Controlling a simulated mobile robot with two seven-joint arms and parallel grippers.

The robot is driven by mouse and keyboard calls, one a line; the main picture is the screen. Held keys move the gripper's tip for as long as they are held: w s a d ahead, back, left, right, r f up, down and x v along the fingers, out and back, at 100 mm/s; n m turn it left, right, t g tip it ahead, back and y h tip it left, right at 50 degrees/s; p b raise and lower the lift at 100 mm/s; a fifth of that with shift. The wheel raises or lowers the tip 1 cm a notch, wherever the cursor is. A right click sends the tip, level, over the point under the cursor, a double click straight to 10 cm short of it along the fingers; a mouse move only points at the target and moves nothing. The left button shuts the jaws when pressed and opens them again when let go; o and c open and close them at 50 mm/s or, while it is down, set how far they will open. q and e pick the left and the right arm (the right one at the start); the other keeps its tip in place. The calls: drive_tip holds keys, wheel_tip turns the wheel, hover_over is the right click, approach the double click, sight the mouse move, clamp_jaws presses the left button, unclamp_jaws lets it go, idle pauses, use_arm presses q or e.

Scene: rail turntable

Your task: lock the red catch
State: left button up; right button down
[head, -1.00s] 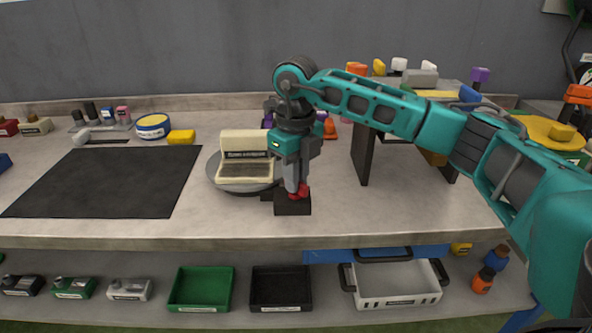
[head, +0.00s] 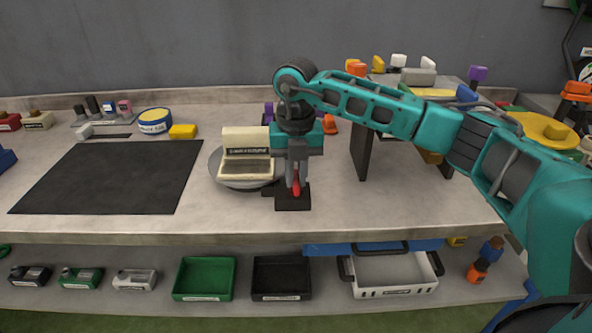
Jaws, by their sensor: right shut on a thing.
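The red catch (head: 296,186) is a small red lever on a black base block (head: 293,201) near the front of the table, beside the round grey turntable (head: 218,170). A cream open-topped box (head: 246,168) sits on the turntable. My right gripper (head: 296,180) points down above the black block and is shut on the red catch. Its fingers hide part of the catch. The lever stands roughly upright between them. My left gripper is not in view.
A dark mat (head: 110,178) lies on the left of the table. A raised rack (head: 364,152) with coloured pieces stands to the right, behind my arm. A shelf below holds a green tray (head: 204,279), a black tray (head: 281,279) and a white basket (head: 391,279).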

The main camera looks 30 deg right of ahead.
sight(296, 177)
idle(0.3)
drive_tip(key=c, duration=1.1)
unclamp_jaws()
drive_tip(key=shift+r, duration=0.1)
wheel_tip(296, 177, up, 13)
drive_tip(key=shift+f, duration=0.1)
